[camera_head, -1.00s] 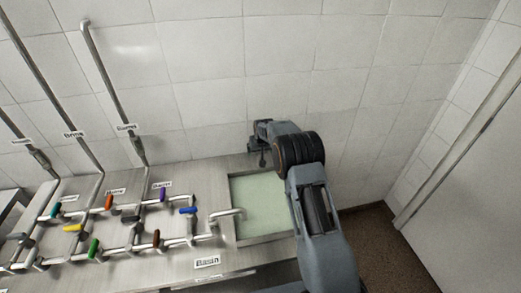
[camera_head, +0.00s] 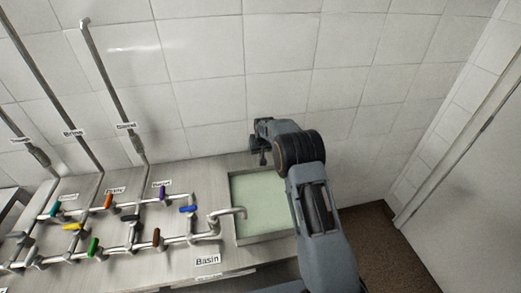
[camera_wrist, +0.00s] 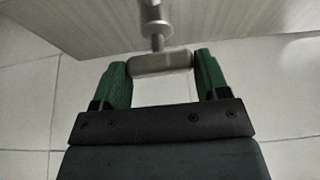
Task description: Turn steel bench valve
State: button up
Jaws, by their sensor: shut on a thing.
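My gripper (camera_wrist: 160,66) has green fingers on both ends of a short steel crossbar (camera_wrist: 168,62) in the wrist view. The bar sits on a thin stem running up to a round steel fitting (camera_wrist: 155,28), so it looks like a T-shaped valve handle. The fingers are shut on this bar. In the head view my gripper (camera_head: 262,150) is near the back wall, by the far edge of the basin. The steel handle cannot be made out clearly there. How far it is turned cannot be told.
A steel bench (camera_head: 178,260) carries pipes with several coloured valve handles, including a blue one (camera_head: 188,209) and a brown one (camera_head: 156,237). A spout (camera_head: 228,212) reaches over the basin (camera_head: 240,232) of pale green liquid. A tiled wall (camera_head: 290,60) stands close behind.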

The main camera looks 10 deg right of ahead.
jog(key=shift+f+n+y+b, duration=0.25)
jog(key=shift+n+y+b, duration=0.15)
jog(key=shift+n+b, duration=0.7)
jog(key=n+y+b, duration=0.1)
jog(key=n+b, duration=0.1)
jog(key=b, duration=0.1)
jog(key=shift+d, duration=0.1)
jog(key=n+y+b, duration=0.1)
jog(key=n+b, duration=0.1)
jog(key=n, duration=0.1)
jog(key=shift+r+g, duration=0.1)
jog(key=shift+g, duration=0.3)
jog(key=n, duration=0.2)
jog(key=shift+w+r+n+g+y+b, duration=0.1)
jog(key=shift+n+g+y+b, duration=0.2)
jog(key=shift+g+y, duration=0.1)
jog(key=n+g+p, duration=0.1)
jog(key=n, duration=0.2)
jog(key=shift+r+y+p, duration=0.2)
jog(key=shift+y+p, duration=0.1)
jog(key=shift+n+g+p, duration=0.6)
jog(key=shift+n+p, duration=0.75)
jog(key=shift+n, duration=0.25)
jog(key=shift+f, duration=0.15)
